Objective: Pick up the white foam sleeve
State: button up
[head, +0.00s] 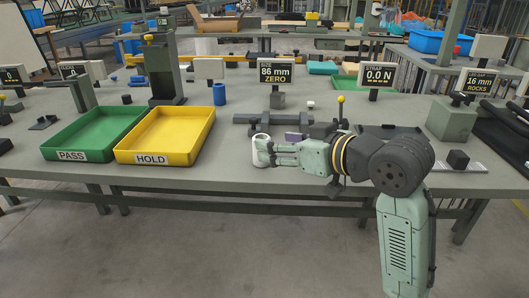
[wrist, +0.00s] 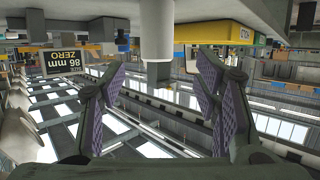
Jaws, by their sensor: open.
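The white foam sleeve (head: 261,147) stands upright near the front edge of the grey workbench in the head view. My gripper (head: 275,153) reaches in from the right, low over the bench, with its fingertips at the sleeve and partly covering it. In the wrist view, which is upside down, the sleeve (wrist: 157,30) is a plain white cylinder in the upper middle. My gripper's two purple-padded fingers (wrist: 163,75) are spread to either side of its line. I see no pad touching it. Whether it is fully between the pads is unclear.
The yellow HOLD tray (head: 165,158) lies to the left of the sleeve, with the green PASS tray (head: 75,156) beyond it. A dark metal fixture (head: 262,119) and the 86 mm sign (head: 275,72) stand behind. A small dark cube (head: 457,159) lies to the right.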

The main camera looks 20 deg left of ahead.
aim_at(261, 137)
jog(key=shift+p+x, duration=0.5)
jog(key=shift+x, duration=2.95)
jog(key=shift+w+d+f, duration=0.1)
jog(key=shift+w+d, duration=0.05)
jog(key=shift+c, duration=0.4)
jog(key=c, duration=1)
